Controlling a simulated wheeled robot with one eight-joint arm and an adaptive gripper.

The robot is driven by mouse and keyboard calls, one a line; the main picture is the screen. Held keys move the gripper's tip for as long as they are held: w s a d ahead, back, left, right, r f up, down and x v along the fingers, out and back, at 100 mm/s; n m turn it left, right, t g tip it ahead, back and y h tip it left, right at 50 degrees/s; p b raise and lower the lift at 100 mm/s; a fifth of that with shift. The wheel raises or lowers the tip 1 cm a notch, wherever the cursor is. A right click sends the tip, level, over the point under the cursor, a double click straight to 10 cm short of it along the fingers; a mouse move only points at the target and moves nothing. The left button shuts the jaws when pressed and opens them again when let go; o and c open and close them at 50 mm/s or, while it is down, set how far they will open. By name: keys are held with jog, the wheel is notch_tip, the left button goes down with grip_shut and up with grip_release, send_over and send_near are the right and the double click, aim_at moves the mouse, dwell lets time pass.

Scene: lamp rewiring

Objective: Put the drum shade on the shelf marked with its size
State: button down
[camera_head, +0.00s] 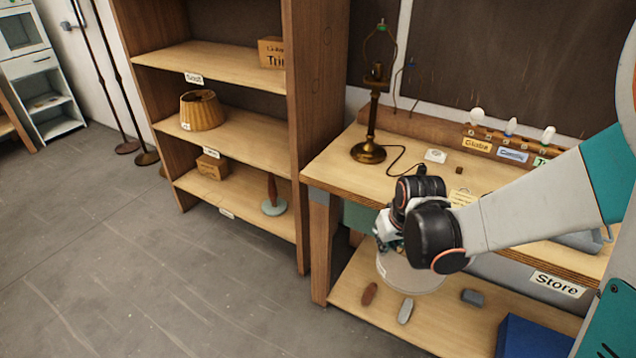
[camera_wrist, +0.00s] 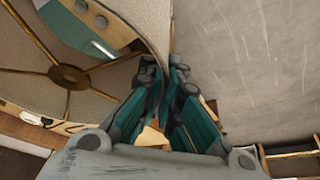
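The pale drum shade (camera_head: 413,279) hangs below my gripper (camera_head: 388,236) in front of the workbench; a small tag shows on its side. In the wrist view the shade (camera_wrist: 28,48) shows its cream inside and brass spokes meeting at a hub. My gripper (camera_wrist: 167,75) is shut on the shade's rim wall. The shelf unit (camera_head: 306,130) stands to the left, with small labels on its shelf edges. The top label (camera_head: 193,78) seems to read "Small"; the middle label (camera_head: 211,153) and lower label (camera_head: 227,213) are too small to read.
A pleated yellow shade (camera_head: 202,111) sits on the middle shelf. Boxes and a lamp base (camera_head: 273,196) stand on other shelves. A brass lamp (camera_head: 369,130) and bulbs stand on the workbench (camera_head: 338,160). Its lower board holds small items and a blue bin (camera_head: 535,340).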

jog(key=d+f, duration=0.1)
jog(key=f, duration=0.1)
jog(key=d+f+m, duration=0.1)
jog(key=f, duration=0.1)
jog(key=s+d+f+m, duration=0.1)
jog(key=shift+d+f+h+b, duration=0.35)
jog(key=shift+f+h, duration=0.05)
